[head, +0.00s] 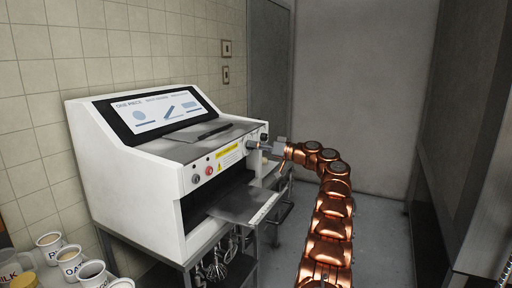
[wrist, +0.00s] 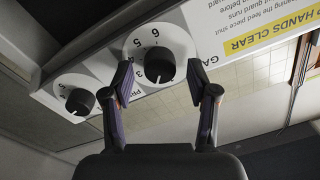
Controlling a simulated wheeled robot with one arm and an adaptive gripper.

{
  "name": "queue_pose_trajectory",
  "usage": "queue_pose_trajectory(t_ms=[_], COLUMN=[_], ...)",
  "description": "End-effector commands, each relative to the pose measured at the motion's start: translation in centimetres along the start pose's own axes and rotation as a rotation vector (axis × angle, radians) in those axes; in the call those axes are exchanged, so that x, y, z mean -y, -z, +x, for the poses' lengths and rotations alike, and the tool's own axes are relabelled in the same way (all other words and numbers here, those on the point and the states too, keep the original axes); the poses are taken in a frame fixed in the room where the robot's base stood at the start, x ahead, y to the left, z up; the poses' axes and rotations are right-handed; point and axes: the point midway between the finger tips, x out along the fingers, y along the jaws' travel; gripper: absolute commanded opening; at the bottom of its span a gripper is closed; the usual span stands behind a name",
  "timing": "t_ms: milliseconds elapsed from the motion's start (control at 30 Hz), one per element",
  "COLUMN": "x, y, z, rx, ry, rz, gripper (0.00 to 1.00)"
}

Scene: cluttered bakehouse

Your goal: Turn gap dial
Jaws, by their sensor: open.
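The dial I take for the gap dial (wrist: 160,68) is a black knob with a white pointer line on a white numbered plate, with a partly hidden label starting "GA" beside it. In the wrist view it lies between the fingertips of my gripper (wrist: 160,80), which is open. I cannot tell if the fingers reach around the knob or stop short of it. In the head view my gripper (head: 257,146) is at the right end of the white machine's (head: 130,170) front face, and it hides most of the dial area.
A second black dial (wrist: 80,101) sits close to the left in the wrist view. A yellow warning label (head: 227,151), a red button (head: 209,170) and a metal tray (head: 245,204) are on the machine's front. Whisks (head: 215,268) hang below; mugs (head: 70,262) stand at lower left.

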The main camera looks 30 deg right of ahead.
Motion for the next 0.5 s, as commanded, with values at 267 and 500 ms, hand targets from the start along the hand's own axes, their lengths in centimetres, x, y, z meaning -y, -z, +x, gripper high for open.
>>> queue_pose_trajectory(t_ms=[267,500], x=[0.0,0.0], y=[0.0,0.1], z=[-1.0,-3.8], rx=[0.0,-0.002], ry=[-0.001,0.0], rz=[0.0,0.0], gripper=[0.59,0.59])
